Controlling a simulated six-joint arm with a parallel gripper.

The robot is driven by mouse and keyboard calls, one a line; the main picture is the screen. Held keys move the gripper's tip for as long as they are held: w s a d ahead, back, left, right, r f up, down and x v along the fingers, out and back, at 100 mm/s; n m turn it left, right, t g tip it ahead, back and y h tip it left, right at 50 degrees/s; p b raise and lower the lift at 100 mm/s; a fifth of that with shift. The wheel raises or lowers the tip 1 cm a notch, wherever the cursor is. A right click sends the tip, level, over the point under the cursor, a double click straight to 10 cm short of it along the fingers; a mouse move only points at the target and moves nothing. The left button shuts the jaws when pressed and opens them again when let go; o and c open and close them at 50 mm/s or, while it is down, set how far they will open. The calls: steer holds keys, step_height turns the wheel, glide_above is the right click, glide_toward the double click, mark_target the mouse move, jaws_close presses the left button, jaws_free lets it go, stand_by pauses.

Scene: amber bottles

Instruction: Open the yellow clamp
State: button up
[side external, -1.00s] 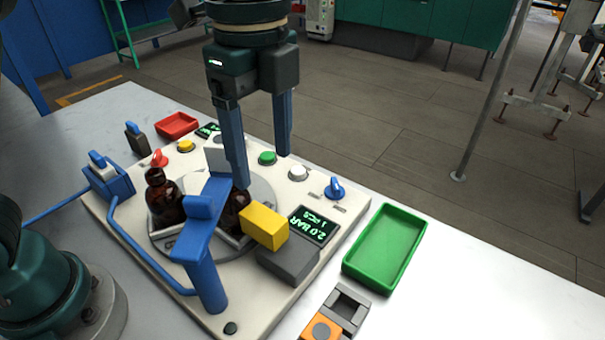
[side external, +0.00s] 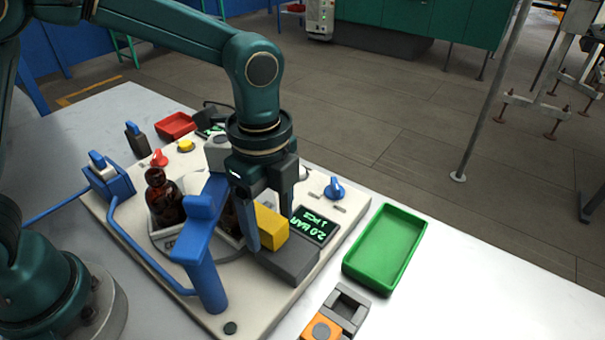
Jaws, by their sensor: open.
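The yellow clamp (side external: 271,228) is a yellow block on a grey base (side external: 289,262) at the front right of the white panel (side external: 150,263). My gripper (side external: 271,232) is open and lowered over it. One finger is on the block's left side and the other is behind its right end. The fingers partly cover the block; I cannot tell if they touch it. Another bottle is mostly hidden behind the blue post.
A blue post with an arm (side external: 207,270) stands close left of my gripper. A display (side external: 314,227) and a blue knob (side external: 335,188) lie to the right. A green tray (side external: 386,250), a red tray (side external: 176,125) and an orange-grey fixture (side external: 335,315) stand around.

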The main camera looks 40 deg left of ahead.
steer(key=shift+f, duration=0.4)
jaws_close()
steer(key=shift+r, duration=0.1)
stand_by(1.1)
